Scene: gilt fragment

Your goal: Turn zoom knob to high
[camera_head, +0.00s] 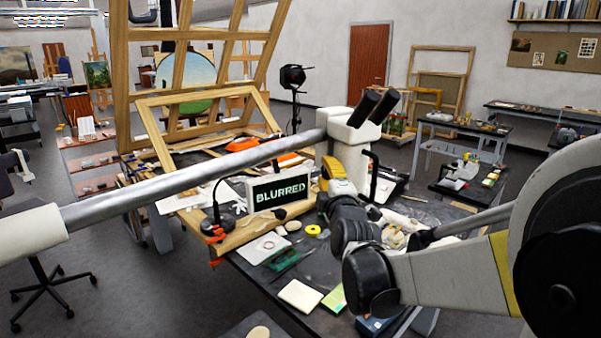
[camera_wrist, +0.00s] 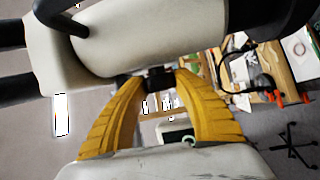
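The white microscope (camera_head: 350,132) stands on the dark workbench, its two black eyepieces (camera_head: 372,108) pointing up and right. In the wrist view its pale body (camera_wrist: 145,35) fills the top. A dark knob (camera_wrist: 160,78) shows below that body, between the tips of my gripper (camera_wrist: 161,80). Its yellow fingers flank the knob closely; I cannot tell whether they touch it. In the head view my gripper (camera_head: 336,172) is at the microscope's front, and the knob is hidden. A display (camera_head: 278,190) left of the microscope reads "BLURRED".
A large wooden frame (camera_head: 118,70) leans at the bench's back left. A black clamp-like device with a red clip (camera_head: 216,230), paper pads (camera_head: 300,295) and a yellow tape roll (camera_head: 313,230) lie nearby. Open floor (camera_head: 130,290) is at the left front.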

